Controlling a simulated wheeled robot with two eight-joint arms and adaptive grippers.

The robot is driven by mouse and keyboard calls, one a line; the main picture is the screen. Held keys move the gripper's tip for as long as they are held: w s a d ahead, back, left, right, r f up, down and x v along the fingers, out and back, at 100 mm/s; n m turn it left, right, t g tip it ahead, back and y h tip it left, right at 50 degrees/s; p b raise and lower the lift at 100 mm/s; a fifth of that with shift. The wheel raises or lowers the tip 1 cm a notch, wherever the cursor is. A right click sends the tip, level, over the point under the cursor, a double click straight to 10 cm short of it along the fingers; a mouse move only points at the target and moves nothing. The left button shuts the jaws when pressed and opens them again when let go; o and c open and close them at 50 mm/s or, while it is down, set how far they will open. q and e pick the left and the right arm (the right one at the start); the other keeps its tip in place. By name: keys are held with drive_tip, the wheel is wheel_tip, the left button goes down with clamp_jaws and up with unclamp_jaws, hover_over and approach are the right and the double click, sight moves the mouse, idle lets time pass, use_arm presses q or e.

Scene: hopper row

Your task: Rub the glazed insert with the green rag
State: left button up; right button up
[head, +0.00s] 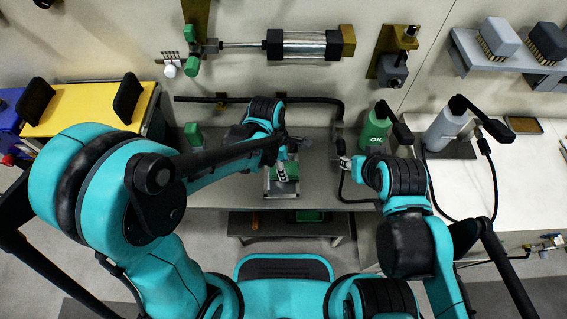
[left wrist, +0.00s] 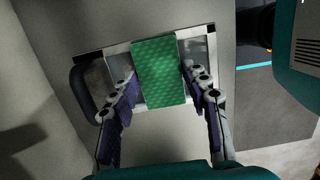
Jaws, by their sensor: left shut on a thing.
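The green rag (left wrist: 160,62) is a flat textured block between the two fingers of my left gripper (left wrist: 158,82) in the left wrist view. The glazed insert (left wrist: 198,50) is a pane in a pale frame with dark corners, and the rag lies over its middle. Whether the rag touches the pane I cannot tell. In the head view the rag (head: 289,171) and the insert's frame (head: 281,193) show at the bench front, partly hidden by my left gripper (head: 284,165). My right gripper (head: 343,160) hangs to the right of the insert, away from it; its fingers are too small to read.
A green oil bottle (head: 375,128) and a grey bottle (head: 443,128) stand on the right of the bench. A cylinder (head: 297,45) is on the wall. A yellow-topped case (head: 80,108) is at left.

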sight(285, 185)
use_arm(q)
drive_tip(key=shift+f+b, duration=0.5)
drive_tip(key=shift+f, duration=0.05)
idle(0.4)
drive_tip(key=shift+s+f, duration=0.15)
drive_tip(key=shift+s, duration=1.9)
drive_tip(key=shift+w, duration=0.1)
drive_tip(key=shift+w, duration=0.1)
drive_tip(key=shift+w+b, duration=0.4)
drive_tip(key=shift+w, duration=1.75)
